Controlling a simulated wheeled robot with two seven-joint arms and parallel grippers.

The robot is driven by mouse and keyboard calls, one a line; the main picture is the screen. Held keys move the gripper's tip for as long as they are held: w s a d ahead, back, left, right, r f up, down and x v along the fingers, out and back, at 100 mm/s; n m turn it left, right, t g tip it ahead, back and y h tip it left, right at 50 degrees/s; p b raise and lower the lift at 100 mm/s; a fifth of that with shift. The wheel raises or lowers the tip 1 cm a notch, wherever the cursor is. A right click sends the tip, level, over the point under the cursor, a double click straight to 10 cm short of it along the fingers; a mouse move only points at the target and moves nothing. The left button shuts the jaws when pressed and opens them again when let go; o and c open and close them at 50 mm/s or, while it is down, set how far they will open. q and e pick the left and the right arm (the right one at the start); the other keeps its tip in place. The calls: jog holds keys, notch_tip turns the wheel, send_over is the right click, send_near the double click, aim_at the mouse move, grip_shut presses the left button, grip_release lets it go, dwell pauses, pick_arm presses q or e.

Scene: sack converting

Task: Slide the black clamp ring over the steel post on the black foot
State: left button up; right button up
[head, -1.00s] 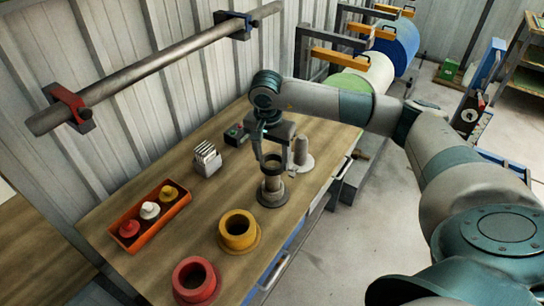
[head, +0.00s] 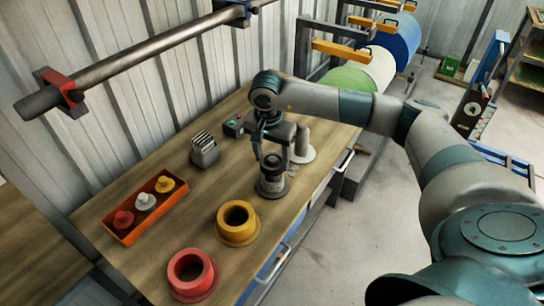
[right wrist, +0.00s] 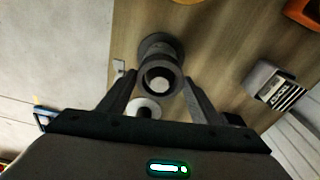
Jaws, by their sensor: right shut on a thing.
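My right gripper (head: 272,158) is shut on the black clamp ring (head: 272,162), low over the black foot (head: 272,190). The grey steel post (head: 272,177) stands upright on that foot, with only a short length showing below the ring. In the right wrist view the fingers (right wrist: 160,88) hold the ring (right wrist: 147,76) from both sides. The pale top of the post (right wrist: 161,85) shows inside the ring's opening, so the ring appears to be around the post. How far down it sits is hard to tell. My left gripper is not in view.
A grey cone on a white base (head: 302,150) stands close behind the foot. A yellow flanged collar (head: 237,222) and a red one (head: 192,274) stand in front. An orange tray (head: 122,233) with small knobs, a card holder (head: 204,150) and a button box (head: 233,126) are left.

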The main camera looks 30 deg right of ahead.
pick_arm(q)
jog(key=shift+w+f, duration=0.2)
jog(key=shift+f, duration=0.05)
pick_arm(e)
jog(key=shift+f, duration=0.3)
pick_arm(q)
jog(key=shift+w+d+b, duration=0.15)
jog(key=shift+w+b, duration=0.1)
jog(key=shift+b, duration=0.05)
pick_arm(e)
jog(key=shift+f, duration=0.1)
jog(key=o, duration=1.5)
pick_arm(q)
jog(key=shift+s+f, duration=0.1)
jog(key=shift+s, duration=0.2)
pick_arm(e)
jog(key=shift+o, duration=0.3)
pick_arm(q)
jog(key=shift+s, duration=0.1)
